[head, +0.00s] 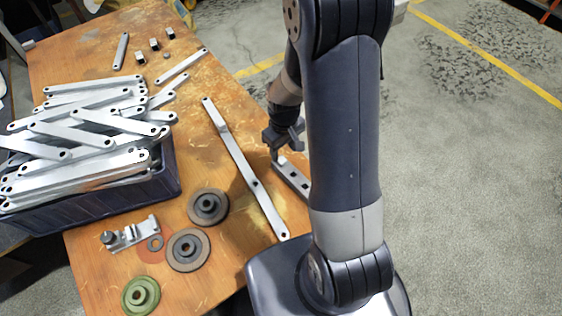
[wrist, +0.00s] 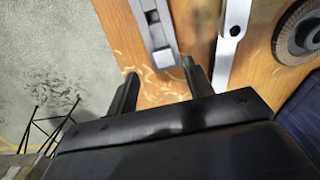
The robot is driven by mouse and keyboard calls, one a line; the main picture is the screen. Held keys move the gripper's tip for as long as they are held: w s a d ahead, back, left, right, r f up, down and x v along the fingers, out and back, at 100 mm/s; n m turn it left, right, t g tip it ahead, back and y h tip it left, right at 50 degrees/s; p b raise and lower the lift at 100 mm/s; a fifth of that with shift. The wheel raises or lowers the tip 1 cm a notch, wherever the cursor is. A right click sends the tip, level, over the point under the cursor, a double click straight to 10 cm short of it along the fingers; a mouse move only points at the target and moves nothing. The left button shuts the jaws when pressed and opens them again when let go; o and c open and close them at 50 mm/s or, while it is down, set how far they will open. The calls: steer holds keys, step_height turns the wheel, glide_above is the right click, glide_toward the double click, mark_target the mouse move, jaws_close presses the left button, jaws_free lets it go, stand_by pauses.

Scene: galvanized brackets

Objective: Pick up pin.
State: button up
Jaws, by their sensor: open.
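A small pale silver piece, which looks like the pin (head: 282,160), sits at the far end of a short grey bracket with holes (head: 292,180) near the table's right edge. My gripper (head: 284,148) is just above that end, pointing down. In the wrist view the pale pin (wrist: 163,58) shows between and slightly beyond the two open fingertips (wrist: 160,70), with the bracket (wrist: 152,18) stretching away from it. The fingers look apart from it and hold nothing. My arm hides part of the bracket's near end in the head view.
A long flat bar (head: 240,165) lies left of the short bracket. A dark crate (head: 90,205) heaped with galvanized bars stands at left. Several discs, including a green one (head: 140,294), lie in front. Small blocks (head: 155,44) lie at the back.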

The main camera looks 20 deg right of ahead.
mark_target(282, 160)
steer(key=f, duration=0.1)
steer(key=f+b, duration=0.1)
steer(key=f, duration=0.2)
steer(key=shift+a+f, duration=0.25)
steer(key=shift+r, duration=0.1)
jaws_close()
